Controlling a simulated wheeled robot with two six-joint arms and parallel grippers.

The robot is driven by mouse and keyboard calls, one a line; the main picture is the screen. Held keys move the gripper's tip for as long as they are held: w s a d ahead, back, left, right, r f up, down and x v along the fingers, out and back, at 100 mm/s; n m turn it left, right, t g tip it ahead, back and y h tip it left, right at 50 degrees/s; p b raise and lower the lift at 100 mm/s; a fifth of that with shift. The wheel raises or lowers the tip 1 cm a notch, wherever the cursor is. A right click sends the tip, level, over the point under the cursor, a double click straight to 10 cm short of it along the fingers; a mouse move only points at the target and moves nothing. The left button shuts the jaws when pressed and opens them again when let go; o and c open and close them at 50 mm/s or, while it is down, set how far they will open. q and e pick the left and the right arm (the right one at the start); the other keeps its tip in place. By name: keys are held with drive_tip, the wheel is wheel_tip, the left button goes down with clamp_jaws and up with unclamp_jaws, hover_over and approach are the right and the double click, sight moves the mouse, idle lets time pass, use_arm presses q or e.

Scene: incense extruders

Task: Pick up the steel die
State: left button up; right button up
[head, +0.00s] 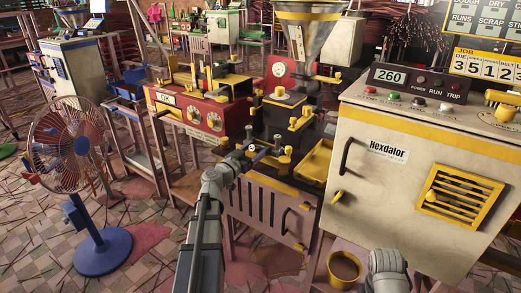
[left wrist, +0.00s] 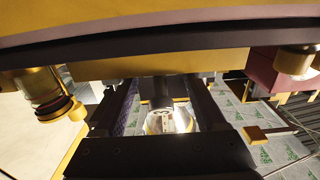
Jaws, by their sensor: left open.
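My left gripper (head: 262,152) reaches to the front of the extruder (head: 285,112), below its hopper. In the left wrist view its two dark fingers stand apart. A shiny silvery round piece (left wrist: 168,122), likely the steel die, shows in the gap between them, partly hidden by the dark gripper body. I cannot tell whether either finger touches it. I cannot make out the die in the head view. Part of my right arm shows at the bottom right of the head view, but its gripper does not.
The cream Hexdalor cabinet (head: 385,190) stands close on the right. A yellow tray (head: 314,162) sits beside the extruder. A red machine (head: 200,108) is left of it. A blue-based fan (head: 100,250) stands at left, and a yellow bucket (head: 332,279) at the bottom.

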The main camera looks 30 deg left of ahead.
use_arm(q)
drive_tip(key=w, duration=0.2)
drive_tip(key=shift+w+d, duration=0.1)
drive_tip(key=shift+w, duration=0.25)
drive_tip(key=shift+c, duration=0.2)
clamp_jaws()
